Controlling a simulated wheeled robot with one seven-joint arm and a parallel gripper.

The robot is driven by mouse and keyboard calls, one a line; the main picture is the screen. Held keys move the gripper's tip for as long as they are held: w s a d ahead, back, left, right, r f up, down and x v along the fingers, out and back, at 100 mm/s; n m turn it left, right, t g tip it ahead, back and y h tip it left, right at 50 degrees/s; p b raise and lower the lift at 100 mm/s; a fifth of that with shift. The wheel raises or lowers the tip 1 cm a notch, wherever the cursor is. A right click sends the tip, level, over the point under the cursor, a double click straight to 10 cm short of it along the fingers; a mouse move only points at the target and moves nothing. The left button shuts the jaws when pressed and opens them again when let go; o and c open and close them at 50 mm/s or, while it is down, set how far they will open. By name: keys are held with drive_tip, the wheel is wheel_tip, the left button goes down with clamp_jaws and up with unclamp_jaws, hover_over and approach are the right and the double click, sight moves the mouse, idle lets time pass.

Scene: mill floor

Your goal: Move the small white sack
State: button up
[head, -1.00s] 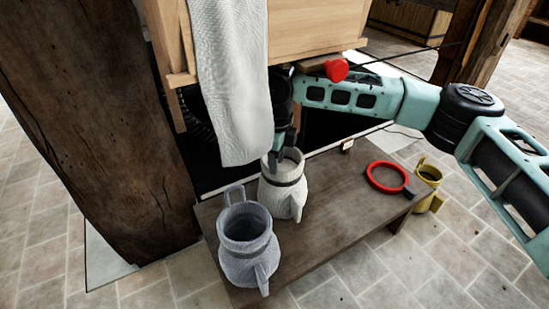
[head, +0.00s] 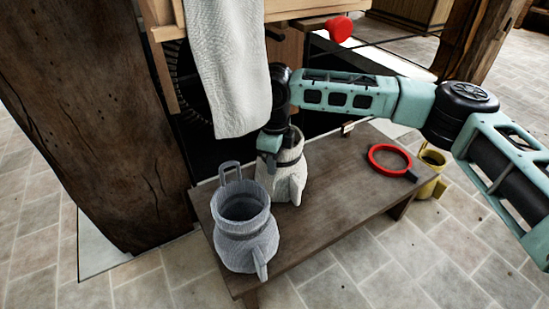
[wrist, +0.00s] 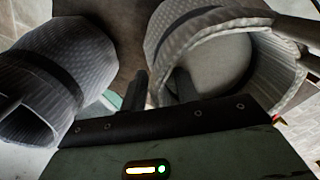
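The small white sack (head: 284,184) stands upright on the low wooden bench, with a dark band below its open mouth. My gripper (head: 277,146) points down at its rim, from above and on the left side. In the wrist view the sack (wrist: 166,28) is on the right, with pale contents inside. My two dark fingers (wrist: 160,92) show a gap between them, one outside the wall and one at the mouth, with the rim between. I see no firm closing on it. Part of the rim is hidden by my gripper in the head view.
A grey sack (head: 246,238) stands close by at the bench's (head: 335,205) front left. A red ring (head: 372,160) lies at the bench's right, beside a yellow jug (head: 433,160) on the floor. A white cloth (head: 230,70) hangs above, beside a thick wooden post (head: 95,120).

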clamp_jaws()
idle(1.3)
